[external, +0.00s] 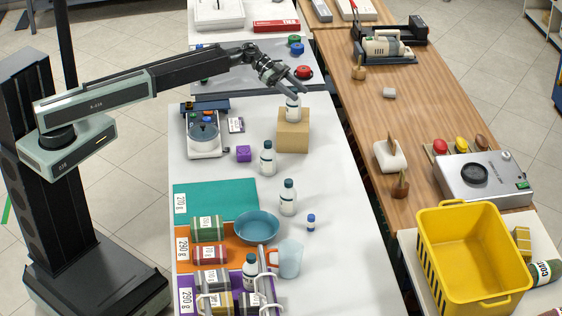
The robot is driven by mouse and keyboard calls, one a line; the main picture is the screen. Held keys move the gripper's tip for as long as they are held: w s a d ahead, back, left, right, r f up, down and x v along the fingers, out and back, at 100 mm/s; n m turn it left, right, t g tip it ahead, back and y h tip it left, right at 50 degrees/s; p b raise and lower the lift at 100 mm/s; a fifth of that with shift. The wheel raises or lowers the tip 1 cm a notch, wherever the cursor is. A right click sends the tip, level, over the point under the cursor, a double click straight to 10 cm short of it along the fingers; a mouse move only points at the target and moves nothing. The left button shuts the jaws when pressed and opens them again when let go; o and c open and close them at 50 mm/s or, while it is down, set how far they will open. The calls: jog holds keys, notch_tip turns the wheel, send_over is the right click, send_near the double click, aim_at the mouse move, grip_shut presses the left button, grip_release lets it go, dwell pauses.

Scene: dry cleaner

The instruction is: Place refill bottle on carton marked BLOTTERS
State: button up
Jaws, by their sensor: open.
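A white bottle with a dark cap (292,112) stands upright on a tan cardboard carton (293,138) on the white table. No marking on the carton can be read from here. My gripper (299,95) is open at the top of this bottle, its fingers pointing down to the right; I cannot tell whether they touch it. Similar white bottles stand on the table in front of the carton (268,160) and further forward (288,199). Another one (249,271) stands among the rolls at the front. I cannot tell which of them is the refill bottle.
A blue bowl (257,227), a clear jug (290,259) and a small blue-capped vial (311,222) are at the front. A yellow crate (426,262) stands right. The table right of the carton is clear.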

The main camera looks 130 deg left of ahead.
jog(key=p+v, duration=0.3)
jog(key=v, duration=0.7)
jog(key=shift+d, duration=0.1)
